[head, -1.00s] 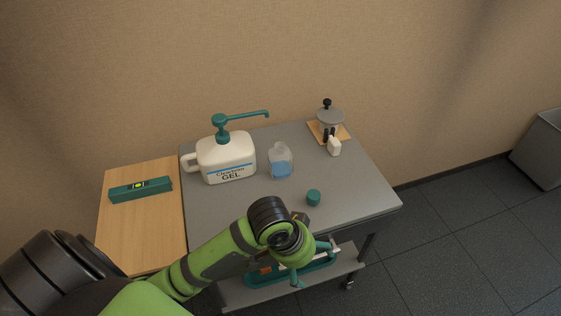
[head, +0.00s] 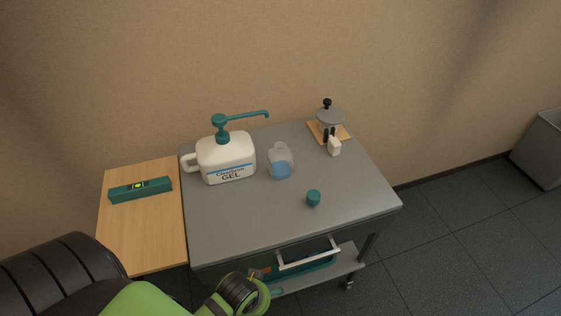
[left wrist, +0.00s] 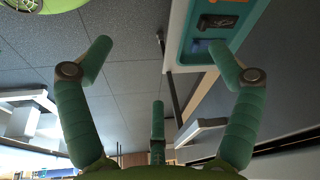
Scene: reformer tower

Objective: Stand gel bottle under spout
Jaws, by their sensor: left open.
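The clear gel bottle (head: 281,163) with blue gel in its lower part appears upright on the grey cart top, uncapped. It is right of the white Cleanroom GEL jug (head: 228,160), whose teal pump spout (head: 247,115) points right, above and behind the bottle in the picture. I cannot tell if the bottle is directly below the spout tip. A teal cap (head: 313,198) lies apart, nearer the front. My left gripper (left wrist: 160,65) is open and empty in the left wrist view, its fingers low beside the cart. In the head view its fingers are mostly out of frame. My right gripper is not visible.
A pale handle (head: 308,254) crosses the cart's front, with teal behind it. A teal level (head: 141,189) lies on the wooden side surface (head: 150,235). A lidded grey container (head: 330,118) and small white bottle (head: 334,146) stand back right. The cart's front left is clear.

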